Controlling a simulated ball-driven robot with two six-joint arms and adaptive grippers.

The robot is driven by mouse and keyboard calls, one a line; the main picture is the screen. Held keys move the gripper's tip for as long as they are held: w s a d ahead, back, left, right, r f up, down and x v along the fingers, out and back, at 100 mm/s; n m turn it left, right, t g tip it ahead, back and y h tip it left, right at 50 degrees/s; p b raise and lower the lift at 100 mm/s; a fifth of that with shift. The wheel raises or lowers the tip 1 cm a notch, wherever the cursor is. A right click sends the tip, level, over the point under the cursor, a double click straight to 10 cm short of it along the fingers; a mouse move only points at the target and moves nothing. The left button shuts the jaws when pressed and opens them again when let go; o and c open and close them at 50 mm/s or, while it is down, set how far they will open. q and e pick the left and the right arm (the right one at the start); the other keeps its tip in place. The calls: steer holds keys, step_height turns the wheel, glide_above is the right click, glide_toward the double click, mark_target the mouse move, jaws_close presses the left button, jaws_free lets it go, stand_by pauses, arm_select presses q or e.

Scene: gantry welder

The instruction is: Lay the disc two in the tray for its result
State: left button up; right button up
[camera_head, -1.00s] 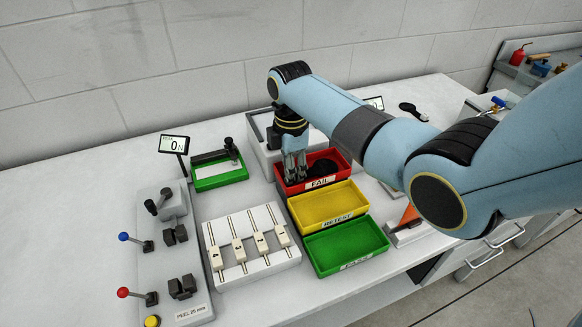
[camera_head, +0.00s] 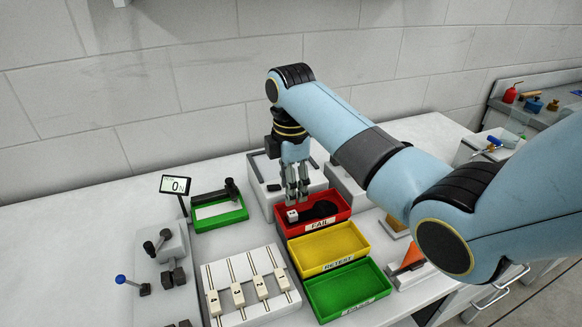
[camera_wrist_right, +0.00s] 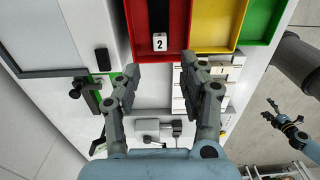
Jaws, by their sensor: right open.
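Disc two lies in the red FAIL tray (camera_head: 318,231). It shows as a dark round piece (camera_head: 322,209) with a strip ending in a white tag, and the tag reads 2 in the wrist view (camera_wrist_right: 159,43). My right gripper (camera_head: 298,199) is open and empty, pointing down just above the red tray's far left part, apart from the tag. Its two spread fingers (camera_wrist_right: 168,82) frame the view in the wrist picture. My left gripper seems to show small at the right of the wrist view (camera_wrist_right: 270,108); its jaws are too small to judge.
The yellow RETEST tray (camera_head: 328,249) and green tray (camera_head: 346,289) stand empty nearer me. A white rack (camera_head: 247,286) with numbered pieces is to their left. A lever fixture (camera_head: 165,246), a display (camera_head: 175,185) and a small green tray (camera_head: 219,213) stand further left.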

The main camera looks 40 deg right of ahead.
step_height(320, 180, up, 5)
steer(key=shift+r, duration=0.15)
stand_by(0.6)
